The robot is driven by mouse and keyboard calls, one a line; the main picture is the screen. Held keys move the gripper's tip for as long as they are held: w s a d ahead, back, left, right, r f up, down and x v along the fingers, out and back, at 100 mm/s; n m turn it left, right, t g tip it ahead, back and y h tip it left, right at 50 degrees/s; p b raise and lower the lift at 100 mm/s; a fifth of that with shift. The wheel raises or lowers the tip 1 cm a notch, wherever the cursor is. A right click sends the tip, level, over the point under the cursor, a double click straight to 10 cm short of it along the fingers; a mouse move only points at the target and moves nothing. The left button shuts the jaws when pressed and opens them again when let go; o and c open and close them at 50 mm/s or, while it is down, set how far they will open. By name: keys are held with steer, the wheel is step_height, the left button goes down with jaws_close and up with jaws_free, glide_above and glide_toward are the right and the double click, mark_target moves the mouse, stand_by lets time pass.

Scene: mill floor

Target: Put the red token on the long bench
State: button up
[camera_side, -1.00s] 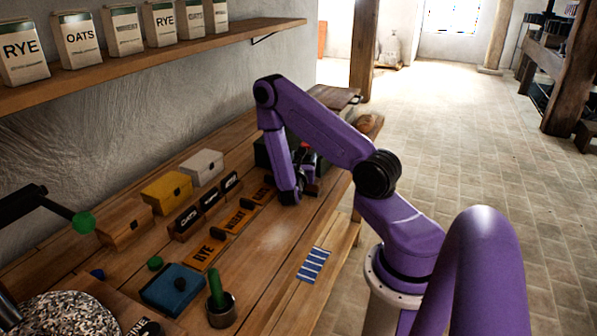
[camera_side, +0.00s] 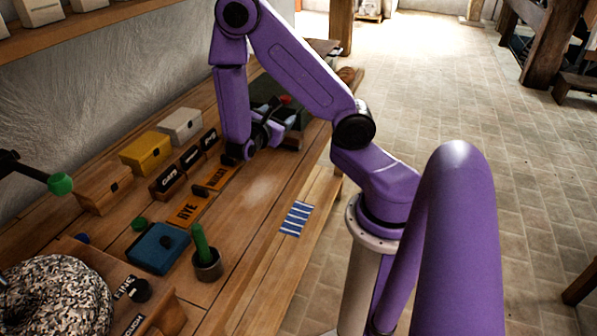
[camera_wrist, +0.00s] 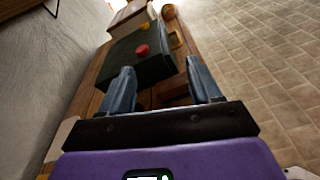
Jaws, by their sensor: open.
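The red token (camera_wrist: 142,50) is a small round red piece on top of a dark green box (camera_wrist: 125,62) in the wrist view. It also shows as a small red patch behind my gripper in the side view (camera_side: 285,99). The box stands on the wooden bench (camera_side: 225,240) along the wall. My gripper (camera_wrist: 162,85) is open and empty, its fingers pointing toward the box with the token ahead and slightly left between them. In the side view my gripper (camera_side: 274,128) is low over the bench, partly in front of the box.
On the bench stand a white box (camera_side: 180,125), a yellow box (camera_side: 146,152), a blue box (camera_side: 158,247) and a cup with a green pestle (camera_side: 201,243). Label plates lie left of my gripper. Bare wood lies between.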

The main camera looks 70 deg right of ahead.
steer(key=s+a+m+y, duration=0.1)
steer(key=s+a+y, duration=0.3)
steer(key=a, duration=0.4)
steer(key=s+a+m+y, duration=0.2)
steer(key=s+a+y, duration=0.3)
steer(key=a, duration=0.3)
steer(key=shift+r+y, duration=0.35)
steer(key=shift+y, duration=0.45)
steer(key=shift+o, duration=0.6)
steer(key=s+a+r+y, duration=0.3)
steer(key=s+a+y, duration=0.3)
steer(key=a, duration=0.2)
steer(key=shift+s+a+n, duration=0.3)
steer(key=shift+a+n, duration=0.05)
steer(key=shift+n, duration=0.05)
